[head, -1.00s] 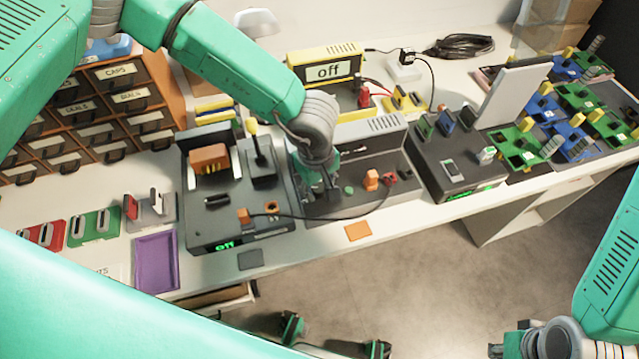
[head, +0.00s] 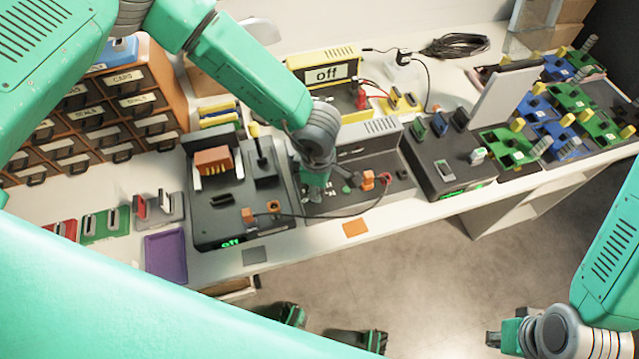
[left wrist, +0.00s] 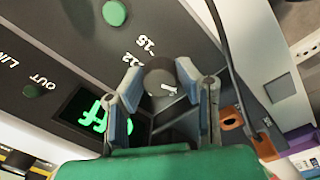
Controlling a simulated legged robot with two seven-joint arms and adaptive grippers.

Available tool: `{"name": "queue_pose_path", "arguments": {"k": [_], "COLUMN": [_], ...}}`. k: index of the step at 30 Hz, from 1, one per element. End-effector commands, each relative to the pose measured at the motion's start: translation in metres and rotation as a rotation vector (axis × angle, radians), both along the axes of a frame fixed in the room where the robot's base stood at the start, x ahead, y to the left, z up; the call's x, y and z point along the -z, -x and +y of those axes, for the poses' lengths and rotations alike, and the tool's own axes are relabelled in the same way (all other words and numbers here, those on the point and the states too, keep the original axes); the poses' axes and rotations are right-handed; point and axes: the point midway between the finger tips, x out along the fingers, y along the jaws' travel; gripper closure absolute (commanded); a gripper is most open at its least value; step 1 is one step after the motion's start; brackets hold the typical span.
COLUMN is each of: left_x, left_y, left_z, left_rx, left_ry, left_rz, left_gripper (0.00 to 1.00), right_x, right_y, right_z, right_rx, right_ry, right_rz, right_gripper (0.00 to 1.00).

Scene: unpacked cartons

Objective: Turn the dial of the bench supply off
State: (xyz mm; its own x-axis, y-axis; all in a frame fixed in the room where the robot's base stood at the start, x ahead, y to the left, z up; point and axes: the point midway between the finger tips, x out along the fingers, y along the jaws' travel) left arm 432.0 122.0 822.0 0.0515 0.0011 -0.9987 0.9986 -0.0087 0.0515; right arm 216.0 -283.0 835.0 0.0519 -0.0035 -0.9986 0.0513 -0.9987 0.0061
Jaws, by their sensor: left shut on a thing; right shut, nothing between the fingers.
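The bench supply (head: 372,146) is a grey unit with a dark sloping front panel in the middle of the bench. Its dial (left wrist: 160,80) is a small dark round knob with a white pointer mark, beside the printed numbers 12 and 15. My left gripper (head: 315,192) reaches down onto the panel; in the left wrist view its two fingers (left wrist: 158,84) are shut on the dial from both sides. A display (left wrist: 88,117) with green lettering, apparently "off", is partly covered by a finger. My right gripper (head: 493,338) is shut and empty, low at the right, away from the bench.
A black station (head: 210,230) with a green "off" display stands left of the supply. A yellow unit (head: 322,55) marked "off" stands behind. A dark cable (head: 340,213) loops in front of the panel to an orange plug (head: 368,180). Another dark unit (head: 440,180) is at the right.

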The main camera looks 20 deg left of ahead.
Motion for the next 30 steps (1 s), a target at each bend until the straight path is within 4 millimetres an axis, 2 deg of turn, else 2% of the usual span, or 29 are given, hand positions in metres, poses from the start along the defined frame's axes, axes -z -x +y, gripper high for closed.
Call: {"name": "queue_pose_path", "arguments": {"k": [16,17,18,19,30], "left_x": [0.0000,0.0000,0.0000,0.0000,-0.0053], "left_y": [-0.0037,-0.0037,-0.0035,-0.0033,-0.0005], "left_z": [0.0019,0.0019,0.0018,0.0017,0.0002], "left_rx": [-0.033,-0.033,-0.033,-0.032,-0.030], "left_ry": [-0.003,-0.003,-0.002,-0.002,0.000], "left_rz": [-0.007,-0.007,-0.006,-0.006,-0.004], "left_gripper": [1.00,0.68,0.54,0.51,0.51], "right_x": [-0.0011,-0.0011,-0.0011,-0.0011,-0.0019], "right_y": [0.0001,0.0001,0.0001,0.0001,0.0031], "right_z": [0.0000,0.0000,0.0000,0.0000,0.0001], "right_rx": [0.000,0.000,0.000,0.000,0.000], "right_ry": [0.000,0.000,0.000,0.000,0.000], "right_rz": [0.000,0.000,0.000,0.000,-0.002], "right_gripper": [1.00,1.00,1.00,1.00,1.00]}}
